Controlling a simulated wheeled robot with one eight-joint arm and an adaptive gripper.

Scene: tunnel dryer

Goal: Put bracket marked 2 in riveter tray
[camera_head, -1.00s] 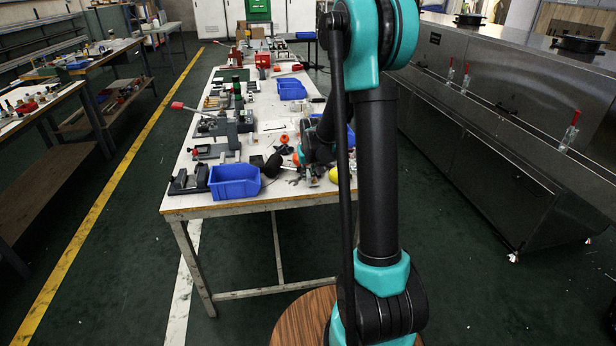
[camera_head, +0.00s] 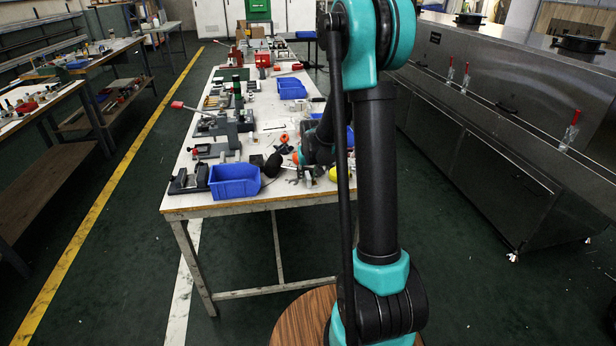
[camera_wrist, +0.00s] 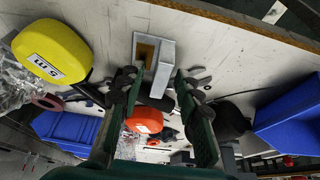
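In the wrist view a grey metal bracket (camera_wrist: 153,62), like a short square channel with a tan inside, lies on the white table. My gripper (camera_wrist: 156,88) is open, with one dark finger on each side of the bracket's near part. I cannot tell whether the fingers touch it. No number is readable on it. In the head view my arm hides most of the gripper and the bracket. A blue bin (camera_head: 234,182) stands at the table's near left corner; it shows at the right in the wrist view (camera_wrist: 290,115). I cannot tell which container is the riveter tray.
A yellow tape measure (camera_wrist: 52,52), an orange round object (camera_wrist: 144,120) and a dark rounded object (camera_wrist: 230,120) lie close around my gripper. Another blue bin (camera_wrist: 68,128) is at the left in the wrist view. Presses (camera_head: 222,128) line the table's left side.

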